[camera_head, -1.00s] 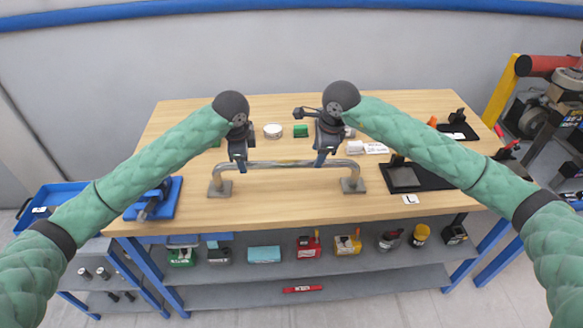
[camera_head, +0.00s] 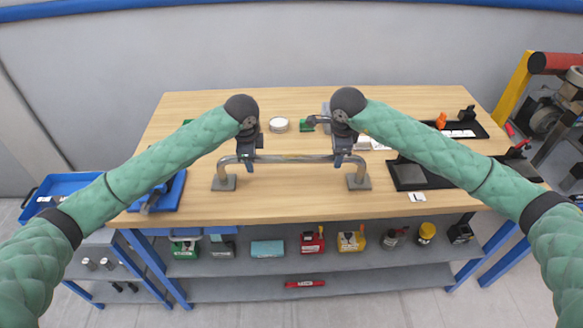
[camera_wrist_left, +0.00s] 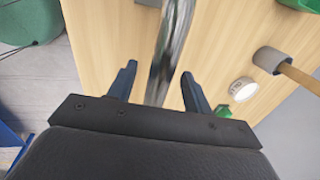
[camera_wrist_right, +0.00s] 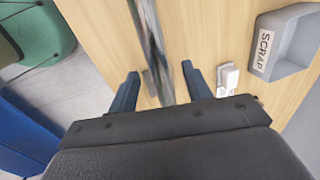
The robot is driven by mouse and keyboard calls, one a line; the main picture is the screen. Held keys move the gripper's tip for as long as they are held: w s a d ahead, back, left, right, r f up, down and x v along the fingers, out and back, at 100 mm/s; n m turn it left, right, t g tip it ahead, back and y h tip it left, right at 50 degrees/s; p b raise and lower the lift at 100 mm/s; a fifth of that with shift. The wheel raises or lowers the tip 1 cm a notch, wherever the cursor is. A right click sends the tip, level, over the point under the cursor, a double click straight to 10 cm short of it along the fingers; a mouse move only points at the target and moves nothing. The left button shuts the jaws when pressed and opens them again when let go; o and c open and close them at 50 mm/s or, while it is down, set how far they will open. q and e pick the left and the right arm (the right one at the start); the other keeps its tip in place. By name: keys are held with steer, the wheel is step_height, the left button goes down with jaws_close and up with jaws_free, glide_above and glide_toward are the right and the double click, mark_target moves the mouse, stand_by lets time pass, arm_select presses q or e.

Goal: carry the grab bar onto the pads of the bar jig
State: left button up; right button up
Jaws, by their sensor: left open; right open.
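The grab bar (camera_head: 290,159) is a shiny metal bar with bent ends, standing on square grey feet near the table's front middle. My left gripper (camera_head: 248,162) is over the bar's left part. Its open fingers (camera_wrist_left: 155,82) straddle the bar, with gaps on both sides, in the left wrist view. My right gripper (camera_head: 340,160) is near the bar's right bend, its open fingers (camera_wrist_right: 160,84) on either side of the bar in the right wrist view. I cannot tell for sure which fixture is the bar jig; a black plate with dark uprights (camera_head: 440,177) lies at the right.
The wooden table (camera_head: 290,205) is clear in front of the bar. A blue fixture (camera_head: 165,195) stands at left. A white round tin (camera_head: 279,125), a green block (camera_head: 306,126) and a grey SCRAP bin (camera_wrist_right: 290,45) are behind the bar. Another black tray (camera_head: 470,130) lies at back right.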

arm_select(q)
steer(key=shift+w+f, duration=0.2)
steer(key=shift+f, duration=0.6)
steer(key=shift+w+f, duration=0.15)
steer(key=shift+f, duration=0.65)
arm_select(e)
steer(key=shift+w+f, duration=0.15)
steer(key=shift+f, duration=0.65)
steer(key=shift+w+f, duration=0.15)
steer(key=shift+f, duration=0.65)
arm_select(q)
steer(key=c, duration=1.1)
arm_select(e)
jaws_close()
arm_select(q)
steer(key=shift+r, duration=0.1)
arm_select(e)
steer(key=shift+w+r, duration=0.1)
steer(key=shift+r, duration=0.05)
